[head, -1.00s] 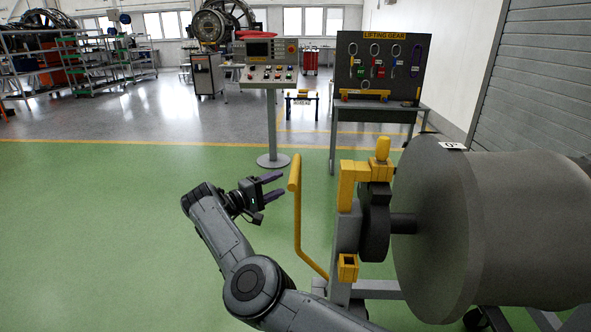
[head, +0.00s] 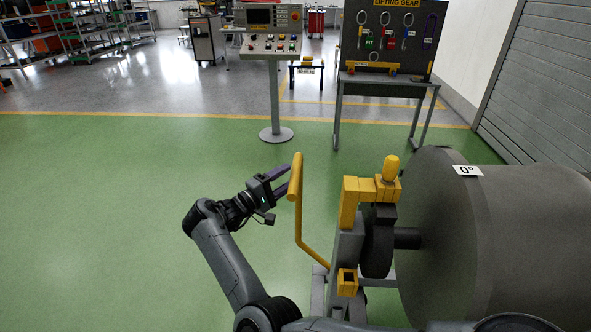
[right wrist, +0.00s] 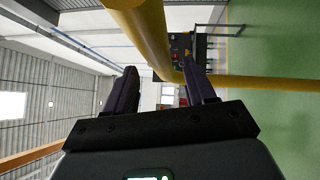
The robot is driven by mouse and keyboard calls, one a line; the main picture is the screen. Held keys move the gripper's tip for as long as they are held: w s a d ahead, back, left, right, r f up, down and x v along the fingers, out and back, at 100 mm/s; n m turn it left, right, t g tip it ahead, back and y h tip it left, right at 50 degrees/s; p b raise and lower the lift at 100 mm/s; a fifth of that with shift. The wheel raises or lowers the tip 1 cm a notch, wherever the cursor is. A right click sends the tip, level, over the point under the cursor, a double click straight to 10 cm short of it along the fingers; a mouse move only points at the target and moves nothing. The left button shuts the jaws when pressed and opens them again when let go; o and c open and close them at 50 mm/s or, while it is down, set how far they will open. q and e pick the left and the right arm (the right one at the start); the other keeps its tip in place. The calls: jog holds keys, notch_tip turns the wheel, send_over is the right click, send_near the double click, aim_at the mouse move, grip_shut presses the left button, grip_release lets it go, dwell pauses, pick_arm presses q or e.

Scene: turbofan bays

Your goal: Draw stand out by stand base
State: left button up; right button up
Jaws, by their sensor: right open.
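The stand has a grey post (head: 345,248) with a yellow clamp and knob on top, and it bears a large grey drum (head: 450,245) marked 0°. A yellow bent handle (head: 298,225) rises from the left of the stand base (head: 318,293). My right gripper (head: 284,177) is open and empty, its dark fingers pointing at the upper part of the handle from the left. In the right wrist view the yellow handle (right wrist: 150,38) crosses just beyond and between the open fingers (right wrist: 160,75). I cannot tell whether they touch. My left gripper is not in view.
A control console (head: 271,45) on a pedestal stands behind the handle. A lifting gear board (head: 392,40) on a table stands at the back right. A roller shutter (head: 545,85) is at the right. The green floor (head: 100,220) at left is clear.

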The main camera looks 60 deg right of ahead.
aim_at(295, 172)
jog(key=x, duration=0.3)
jog(key=shift+s+f, duration=0.1)
jog(key=shift+s, duration=0.1)
jog(key=shift+d, duration=0.6)
jog(key=shift+s, duration=0.1)
jog(key=shift+c, duration=0.3)
grip_shut()
